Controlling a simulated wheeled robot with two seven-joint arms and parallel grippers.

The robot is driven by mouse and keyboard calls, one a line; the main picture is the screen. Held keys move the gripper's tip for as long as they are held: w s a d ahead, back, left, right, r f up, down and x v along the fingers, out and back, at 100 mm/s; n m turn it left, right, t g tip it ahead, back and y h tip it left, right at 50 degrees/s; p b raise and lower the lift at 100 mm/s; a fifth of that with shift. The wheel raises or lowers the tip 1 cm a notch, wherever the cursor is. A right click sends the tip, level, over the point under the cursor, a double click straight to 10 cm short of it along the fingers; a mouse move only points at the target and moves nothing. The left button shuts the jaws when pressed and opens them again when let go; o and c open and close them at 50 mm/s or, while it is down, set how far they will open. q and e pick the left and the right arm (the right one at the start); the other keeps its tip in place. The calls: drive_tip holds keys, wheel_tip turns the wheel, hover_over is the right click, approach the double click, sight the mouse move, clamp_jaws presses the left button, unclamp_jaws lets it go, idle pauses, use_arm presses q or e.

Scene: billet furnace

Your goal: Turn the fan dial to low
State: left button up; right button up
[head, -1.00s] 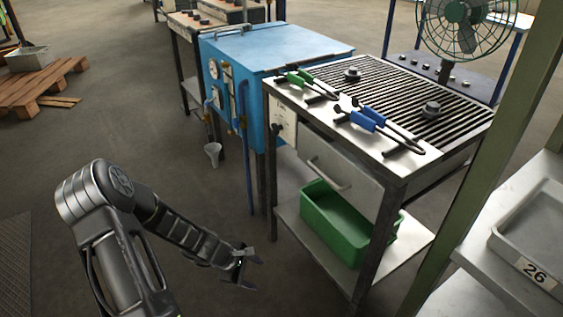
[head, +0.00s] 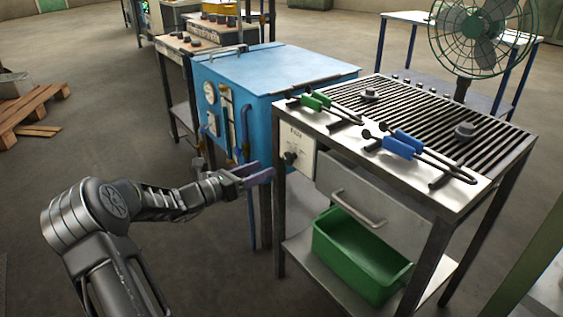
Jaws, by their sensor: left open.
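A black dial (head: 290,158) sits on a small pale panel (head: 302,148) on the front of the grill table, near its left leg. My right gripper is not in view.
The grill table (head: 478,182) carries green-handled tongs (head: 316,101) and blue-handled tongs (head: 404,144). Below are a drawer (head: 350,190) and a green bin (head: 350,262). A blue furnace box (head: 285,70) stands behind my gripper. A green fan (head: 485,35) stands at the back.

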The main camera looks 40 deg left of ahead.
sight(286, 159)
use_arm(q)
drive_tip(key=b+x, duration=0.2)
drive_tip(key=x, duration=0.5)
drive_tip(key=shift+w+d, duration=0.15)
drive_tip(key=shift+w, duration=0.2)
drive_tip(key=shift+c, duration=0.5)
clamp_jaws()
